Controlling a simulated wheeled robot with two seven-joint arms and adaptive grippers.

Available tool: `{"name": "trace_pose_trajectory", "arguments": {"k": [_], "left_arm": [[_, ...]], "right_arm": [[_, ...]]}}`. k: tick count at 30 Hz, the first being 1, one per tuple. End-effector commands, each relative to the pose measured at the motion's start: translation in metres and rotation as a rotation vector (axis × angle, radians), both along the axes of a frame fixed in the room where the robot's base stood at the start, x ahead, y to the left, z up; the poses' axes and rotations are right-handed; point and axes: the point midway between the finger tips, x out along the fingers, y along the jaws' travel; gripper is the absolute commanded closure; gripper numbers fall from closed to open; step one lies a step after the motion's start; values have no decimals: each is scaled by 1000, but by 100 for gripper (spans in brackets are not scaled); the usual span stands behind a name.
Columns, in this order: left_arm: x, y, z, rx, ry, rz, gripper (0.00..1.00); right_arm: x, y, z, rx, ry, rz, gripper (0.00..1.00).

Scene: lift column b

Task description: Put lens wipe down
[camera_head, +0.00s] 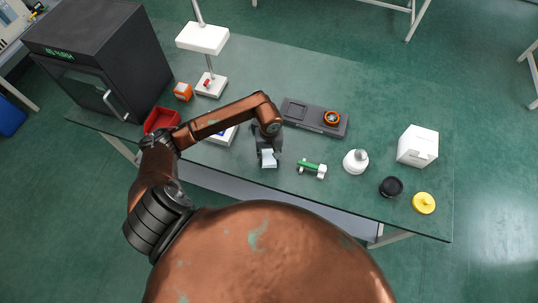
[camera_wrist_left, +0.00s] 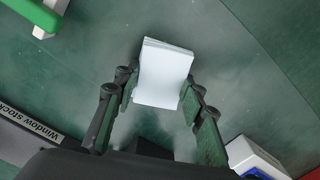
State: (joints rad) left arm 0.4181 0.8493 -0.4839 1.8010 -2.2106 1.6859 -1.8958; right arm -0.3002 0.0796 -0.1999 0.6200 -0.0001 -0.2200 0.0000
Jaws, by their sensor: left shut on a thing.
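The lens wipe (camera_head: 268,157) is a small pale, white-blue folded pad. My left gripper (camera_head: 267,150) is shut on it above the green table (camera_head: 240,70), near the table's front edge. In the left wrist view the lens wipe (camera_wrist_left: 165,75) sits between the two fingertips of the gripper (camera_wrist_left: 163,95), its far part sticking out past them. I cannot tell how far its underside is from the table. My right gripper is not in view.
A green-and-white tool (camera_head: 312,168) lies just right of the gripper. A dark tray with an orange ring (camera_head: 305,115) is behind it. A white device (camera_head: 222,136) and red bin (camera_head: 160,120) are left. A white bottle (camera_head: 355,161) stands farther right.

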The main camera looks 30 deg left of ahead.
Motion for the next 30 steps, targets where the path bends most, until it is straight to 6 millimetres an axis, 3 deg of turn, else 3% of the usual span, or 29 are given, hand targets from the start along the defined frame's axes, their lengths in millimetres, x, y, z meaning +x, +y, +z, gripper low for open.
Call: {"name": "trace_pose_trajectory", "arguments": {"k": [11, 12, 19, 30], "left_arm": [[0, 0, -5, 1, -1, -1, 82], [0, 0, -5, 1, -1, -1, 62], [0, 0, -3, 0, -1, 0, 46], [0, 0, 1, -1, -2, 1, 45]], "right_arm": [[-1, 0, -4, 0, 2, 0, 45], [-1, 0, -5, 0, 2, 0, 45], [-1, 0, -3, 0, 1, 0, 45], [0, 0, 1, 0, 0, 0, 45]]}}
